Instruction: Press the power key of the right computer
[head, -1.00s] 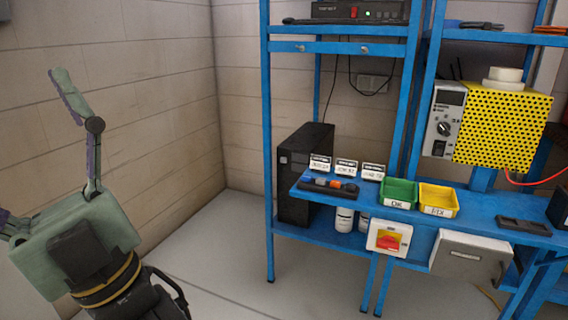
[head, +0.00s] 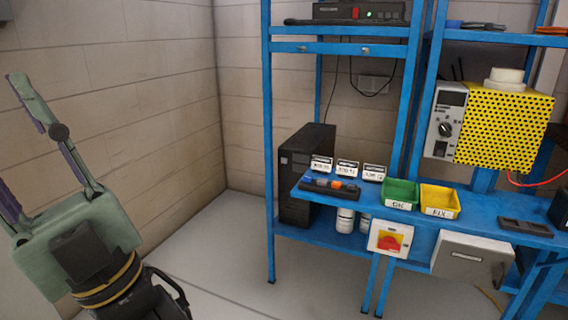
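A black computer tower (head: 305,172) stands upright on the lower shelf at the left end of the blue bench, in the head view. It is the only computer tower in view. Its narrow front faces left and forward; the power key is too small to make out. My gripper (head: 12,115) is at the far left, well apart from the tower, pointing up and left before the block wall. Its right finger is fully visible; the left one runs out of the frame. A gap shows between the fingers, and I see nothing held.
The blue bench (head: 480,235) carries small label cards, a green bin (head: 401,193) and a yellow bin (head: 440,201). A red and yellow switch (head: 390,239) hangs on its front. White containers stand beside the tower. The floor between my gripper and the bench is clear.

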